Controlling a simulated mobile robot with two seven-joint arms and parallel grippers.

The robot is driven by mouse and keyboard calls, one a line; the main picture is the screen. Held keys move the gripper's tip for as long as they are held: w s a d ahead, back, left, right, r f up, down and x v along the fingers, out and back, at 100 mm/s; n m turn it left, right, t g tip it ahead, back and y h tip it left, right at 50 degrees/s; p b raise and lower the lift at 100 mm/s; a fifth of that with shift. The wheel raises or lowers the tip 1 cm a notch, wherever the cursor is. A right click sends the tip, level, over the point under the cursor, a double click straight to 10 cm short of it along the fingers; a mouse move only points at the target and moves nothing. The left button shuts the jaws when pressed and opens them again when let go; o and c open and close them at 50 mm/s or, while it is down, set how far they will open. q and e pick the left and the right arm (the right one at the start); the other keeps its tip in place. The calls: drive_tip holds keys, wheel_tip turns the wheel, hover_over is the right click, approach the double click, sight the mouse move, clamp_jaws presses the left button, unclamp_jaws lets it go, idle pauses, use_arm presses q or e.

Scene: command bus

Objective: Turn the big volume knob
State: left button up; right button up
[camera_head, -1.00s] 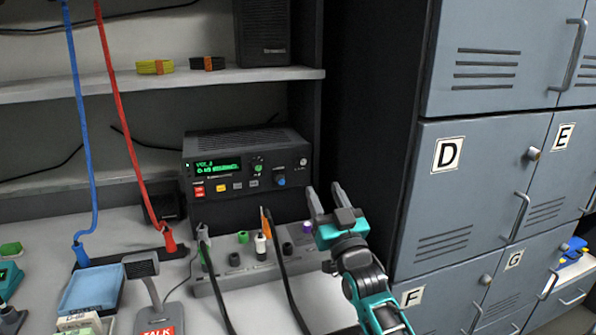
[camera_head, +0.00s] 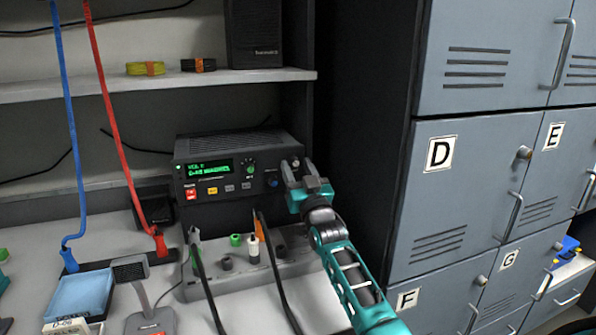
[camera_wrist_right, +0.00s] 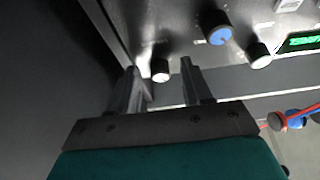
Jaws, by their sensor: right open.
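The radio (camera_head: 225,150) with a green display stands under the shelf, its front facing me. Its blue-capped knob (camera_head: 271,182) sits low on the right of the panel and looks the largest in the right wrist view (camera_wrist_right: 220,35). A smaller green-marked knob (camera_head: 250,168) is above it. My right gripper (camera_head: 297,167) is at the panel's right end, right of the blue knob. Its open fingers (camera_wrist_right: 159,78) stand either side of a small white-tipped knob (camera_wrist_right: 160,70), with gaps visible; depth is unclear. I cannot read which knob is labelled volume.
A switch box (camera_head: 235,277) with cables lies below the radio. A desk microphone (camera_head: 132,268) and blue tray (camera_head: 80,297) are at left. Grey lockers (camera_head: 460,200) stand close on the right. A shelf (camera_head: 150,86) runs above.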

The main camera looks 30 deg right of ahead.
drive_tip(key=shift+c, duration=0.3)
clamp_jaws()
